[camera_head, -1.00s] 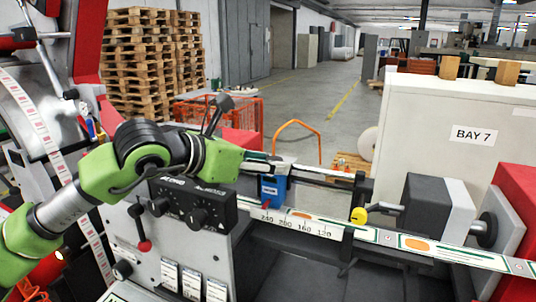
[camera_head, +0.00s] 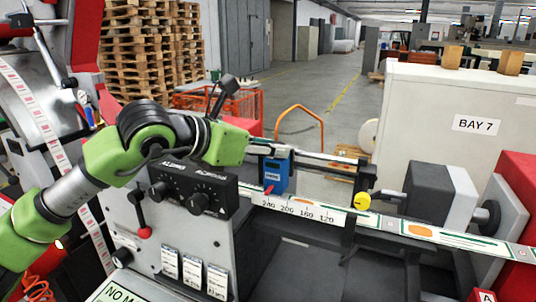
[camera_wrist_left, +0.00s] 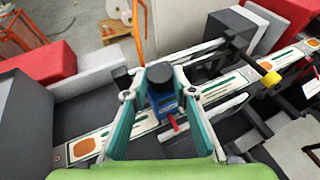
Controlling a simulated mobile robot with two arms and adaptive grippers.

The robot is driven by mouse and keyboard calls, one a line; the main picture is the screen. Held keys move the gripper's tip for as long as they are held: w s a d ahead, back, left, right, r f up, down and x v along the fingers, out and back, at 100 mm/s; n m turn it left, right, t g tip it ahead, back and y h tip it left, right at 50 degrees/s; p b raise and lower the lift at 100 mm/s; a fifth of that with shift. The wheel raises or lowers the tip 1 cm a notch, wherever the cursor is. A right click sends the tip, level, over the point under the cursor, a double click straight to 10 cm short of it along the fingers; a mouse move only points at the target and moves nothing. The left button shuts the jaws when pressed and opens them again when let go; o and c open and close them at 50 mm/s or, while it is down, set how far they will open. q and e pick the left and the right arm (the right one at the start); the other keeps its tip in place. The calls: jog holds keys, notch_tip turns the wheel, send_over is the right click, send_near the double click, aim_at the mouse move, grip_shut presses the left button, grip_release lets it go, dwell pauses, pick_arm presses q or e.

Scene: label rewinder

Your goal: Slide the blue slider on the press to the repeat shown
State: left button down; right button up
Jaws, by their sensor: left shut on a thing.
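The blue slider (camera_head: 276,175) sits upright on the rail of the press. Its red pointer (camera_head: 268,190) stands about over the 240 mark, at the left end of the white scale (camera_head: 300,210) that reads 240, 200, 160, 120. My left gripper (camera_head: 270,149) is at the top of the slider and shut on it. In the left wrist view, the slider (camera_wrist_left: 164,102) with its dark round top lies between the teal fingers. The exact contact is partly hidden in the head view. My right gripper is not in view.
A yellow knob (camera_head: 362,201) stands right of the scale. A control box with dials (camera_head: 190,188) is just below my left arm. The printed label web (camera_head: 425,231) runs to the right. A white cabinet marked BAY 7 (camera_head: 440,100) stands behind. The rail right of the slider looks clear.

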pick_arm(q)
jog(key=shift+s+d+f, duration=0.1)
jog(key=shift+d+f, duration=0.15)
jog(key=shift+r, duration=0.15)
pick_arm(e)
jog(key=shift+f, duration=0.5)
pick_arm(q)
jog(key=c, duration=2)
grip_release()
jog(key=o, duration=0.3)
jog(key=shift+d, duration=0.1)
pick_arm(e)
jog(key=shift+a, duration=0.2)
pick_arm(q)
jog(key=v, duration=1.2)
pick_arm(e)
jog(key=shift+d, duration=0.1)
